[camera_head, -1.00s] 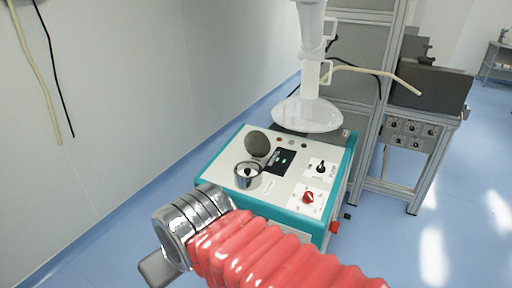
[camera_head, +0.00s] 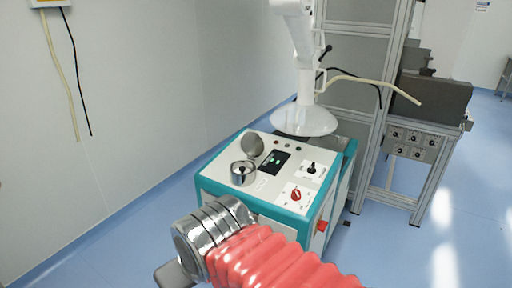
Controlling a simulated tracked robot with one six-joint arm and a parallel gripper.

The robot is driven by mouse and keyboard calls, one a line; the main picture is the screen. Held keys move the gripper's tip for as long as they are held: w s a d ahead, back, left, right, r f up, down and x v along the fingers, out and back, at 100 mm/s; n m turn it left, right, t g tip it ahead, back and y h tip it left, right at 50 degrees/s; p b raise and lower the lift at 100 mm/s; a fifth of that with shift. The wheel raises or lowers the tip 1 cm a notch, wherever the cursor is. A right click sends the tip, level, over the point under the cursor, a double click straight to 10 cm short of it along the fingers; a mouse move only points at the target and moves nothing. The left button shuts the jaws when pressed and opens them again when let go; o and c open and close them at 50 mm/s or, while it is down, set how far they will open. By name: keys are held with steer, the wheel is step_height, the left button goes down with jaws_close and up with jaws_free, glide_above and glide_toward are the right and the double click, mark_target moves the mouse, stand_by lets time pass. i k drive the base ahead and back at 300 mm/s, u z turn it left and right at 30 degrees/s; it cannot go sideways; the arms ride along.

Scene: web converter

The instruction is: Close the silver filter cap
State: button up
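The silver filter cap (camera_head: 252,145) stands open, a round disc tilted up behind the round silver filter cup (camera_head: 243,173) on the top panel of a teal and white machine (camera_head: 270,205). The cup's rim is uncovered and a dark knob shows inside it. My arm, in a red ribbed sleeve with a silver metal end, reaches in from the bottom of the view, in front of the machine. Only a grey piece of my gripper (camera_head: 174,275) shows at the lower left, cut by the bottom edge. Its fingers cannot be made out. It is apart from the cap.
The panel also carries a small dark screen (camera_head: 274,162), a black knob (camera_head: 311,168) and a red knob (camera_head: 296,194). A white funnel-like part (camera_head: 304,120) hangs over the machine's back. A metal frame (camera_head: 365,120) stands behind right. Blue floor is clear at left and right.

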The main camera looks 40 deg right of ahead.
mark_target(252, 145)
steer(key=z, duration=3.25)
steer(key=i, duration=1.7)
